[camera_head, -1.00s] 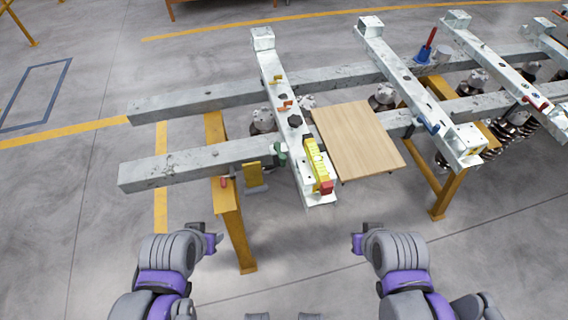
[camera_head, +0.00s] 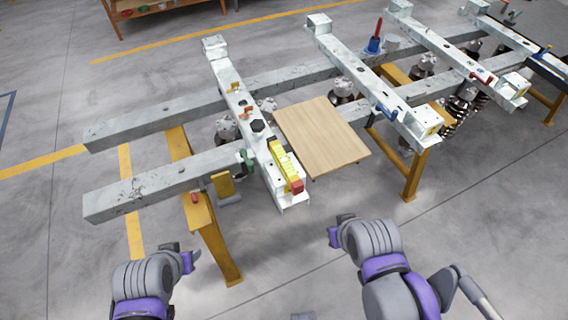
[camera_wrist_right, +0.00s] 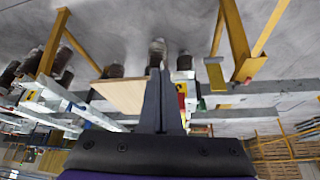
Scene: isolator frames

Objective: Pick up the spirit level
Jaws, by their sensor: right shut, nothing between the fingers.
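The spirit level (camera_head: 283,164) is yellow with a red end. It lies lengthwise on the near end of a pale metal crossbeam, just left of a wooden board. In the right wrist view a yellow and red piece, probably the level (camera_wrist_right: 182,95), shows partly hidden behind the fingers. My right gripper (camera_head: 333,236) is in front of the beam end, below and right of the level, apart from it. Its fingers (camera_wrist_right: 160,74) are together and empty in the wrist view. My left gripper (camera_head: 192,261) is at the lower left, apart from the frame; its opening is unclear.
The wooden board (camera_head: 321,136) lies right of the level. Long metal rails (camera_head: 160,190) cross the frame on yellow stands (camera_head: 210,235). A green piece (camera_head: 247,158) and a black knob (camera_head: 258,125) sit near the level. The floor in front is clear.

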